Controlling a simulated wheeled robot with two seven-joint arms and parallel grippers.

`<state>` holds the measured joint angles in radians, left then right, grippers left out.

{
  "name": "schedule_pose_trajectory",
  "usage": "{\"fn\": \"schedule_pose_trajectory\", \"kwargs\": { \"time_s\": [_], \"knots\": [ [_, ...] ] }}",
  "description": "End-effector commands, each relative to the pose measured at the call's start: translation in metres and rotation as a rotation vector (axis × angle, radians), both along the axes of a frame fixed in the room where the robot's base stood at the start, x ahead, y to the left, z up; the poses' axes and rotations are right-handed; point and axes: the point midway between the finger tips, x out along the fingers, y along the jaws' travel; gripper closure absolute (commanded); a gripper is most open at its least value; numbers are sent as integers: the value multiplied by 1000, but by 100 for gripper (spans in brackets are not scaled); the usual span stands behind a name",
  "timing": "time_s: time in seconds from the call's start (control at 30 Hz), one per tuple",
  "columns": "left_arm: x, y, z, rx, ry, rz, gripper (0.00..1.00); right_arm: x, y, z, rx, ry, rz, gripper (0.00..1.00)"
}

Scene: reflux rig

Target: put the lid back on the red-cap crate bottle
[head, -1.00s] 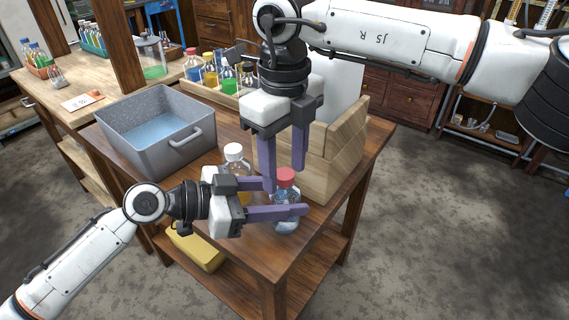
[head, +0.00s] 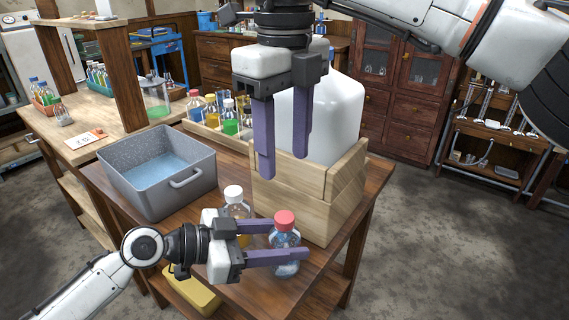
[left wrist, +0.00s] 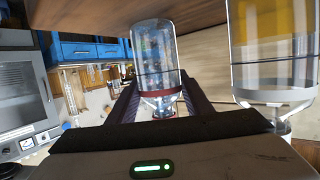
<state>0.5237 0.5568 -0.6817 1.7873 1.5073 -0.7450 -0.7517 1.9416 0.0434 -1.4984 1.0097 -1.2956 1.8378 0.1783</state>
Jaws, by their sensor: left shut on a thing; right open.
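The red-cap bottle (head: 286,238) is clear with bluish contents and stands upright near the table's front corner. Its red lid (head: 284,219) sits on top of the neck and looks level. My left gripper (head: 288,243) is shut on this bottle, one finger on each side below the cap. My right gripper (head: 283,166) is open and empty, above and behind the red lid, in front of the wooden crate.
A white-capped bottle with amber contents (head: 236,203) stands close left of the held bottle. The wooden crate (head: 300,200) holds a large white jug (head: 335,110). A grey basin (head: 160,190) and a rack of colored bottles (head: 240,135) stand behind.

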Motion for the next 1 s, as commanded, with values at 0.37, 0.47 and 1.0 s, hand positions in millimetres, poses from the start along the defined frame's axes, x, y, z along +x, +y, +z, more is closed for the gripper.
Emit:
{"fn": "schedule_pose_trajectory", "kwargs": {
  "time_s": [0.37, 0.47, 1.0],
  "knots": [
    [0, 0, 0, 0, 0, 0, 38, 0, 0, 1, 1, -1, 0, 52],
    [0, 0, 0, 0, 0, 0, 33, 0, 0, 1, 1, -1, 0, 52],
    [-15, 43, 11, 3, -1, 3, 33, 0, 0, -8, 0, 0, 0, 52]
  ]
}}
